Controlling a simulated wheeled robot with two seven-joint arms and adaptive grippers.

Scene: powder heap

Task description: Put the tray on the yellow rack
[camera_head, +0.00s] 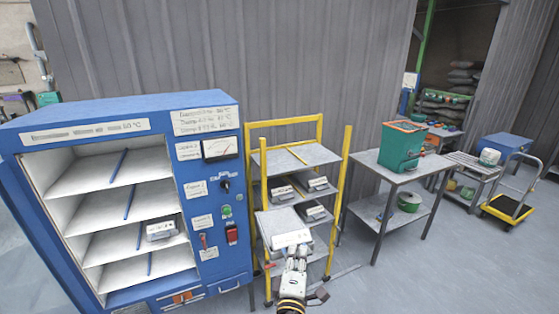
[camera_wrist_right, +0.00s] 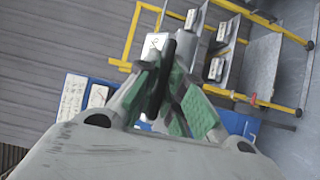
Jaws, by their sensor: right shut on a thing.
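My right gripper (camera_head: 294,254) is shut on a grey tray (camera_head: 278,220) with a white front (camera_head: 291,238). It holds the tray in front of the yellow rack (camera_head: 347,165), overlapping the rack's lower left part. In the right wrist view the fingers (camera_wrist_right: 172,88) are closed together, with a white piece (camera_wrist_right: 152,44) just beyond them. The rack also shows there, on its side, with a yellow post (camera_wrist_right: 133,35). Its top shelf (camera_head: 318,154) looks bare; several small trays (camera_head: 312,182) stand on lower shelves. I cannot tell whether the held tray touches the rack. My left gripper is out of view.
A blue oven cabinet (camera_head: 215,255) with open shelves stands left of the rack, one small tray (camera_head: 161,230) inside. A grey table (camera_head: 385,172) with a green-and-orange bin (camera_head: 402,148) stands to the right. Floor at front right is clear.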

